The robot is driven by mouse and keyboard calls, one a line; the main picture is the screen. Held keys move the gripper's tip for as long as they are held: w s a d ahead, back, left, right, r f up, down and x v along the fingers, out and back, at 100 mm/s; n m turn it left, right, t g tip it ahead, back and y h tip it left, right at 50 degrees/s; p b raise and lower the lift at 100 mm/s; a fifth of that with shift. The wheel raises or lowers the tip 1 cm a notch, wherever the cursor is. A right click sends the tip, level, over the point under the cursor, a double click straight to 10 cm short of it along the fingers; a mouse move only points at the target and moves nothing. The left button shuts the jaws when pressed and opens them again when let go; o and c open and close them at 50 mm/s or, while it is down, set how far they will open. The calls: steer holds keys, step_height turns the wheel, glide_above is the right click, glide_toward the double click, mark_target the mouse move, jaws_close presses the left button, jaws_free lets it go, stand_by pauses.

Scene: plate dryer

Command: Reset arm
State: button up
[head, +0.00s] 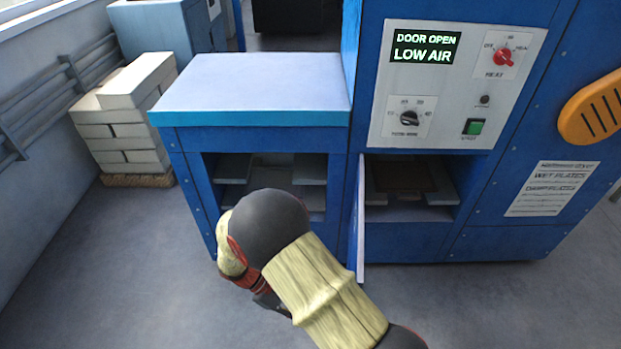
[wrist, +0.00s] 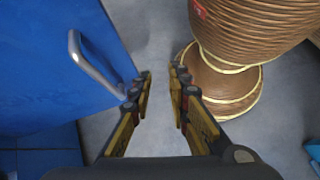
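My gripper (wrist: 162,75) is open and empty in the wrist view, its two fingers apart with bare floor between the tips. In the head view my arm bends low in front of the dryer and hides most of the gripper. The blue plate dryer (head: 405,240) stands at the right of the head view. Its display (head: 425,47) reads DOOR OPEN and LOW AIR. Its door (head: 360,225) stands open, seen nearly edge-on. In the wrist view a blue panel (wrist: 60,60) with a metal handle (wrist: 92,65) is left of the fingers, apart from them.
A blue side cabinet (head: 250,88) with a pale top and open lower bay adjoins the dryer, close behind my arm. Stacked pale blocks (head: 125,115) stand near the left wall. An orange slotted part (head: 597,108) is on the dryer's right. The floor at front left is clear.

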steer(key=s+d+r+m+t+y, duration=0.3)
steer(key=d+r, duration=0.3)
steer(key=r, duration=0.6)
steer(key=s+d+r+m+t+y, duration=0.2)
steer(key=d+r+m, duration=0.3)
steer(key=r, duration=0.8)
steer(key=s+d+r+m+t+y, duration=0.3)
steer(key=d+r, duration=0.5)
steer(key=r, duration=0.4)
steer(key=shift+s+d+r+m+t+y+p, duration=0.15)
steer(key=shift+s+m+t+y+p, duration=0.25)
steer(key=shift+m+y, duration=0.5)
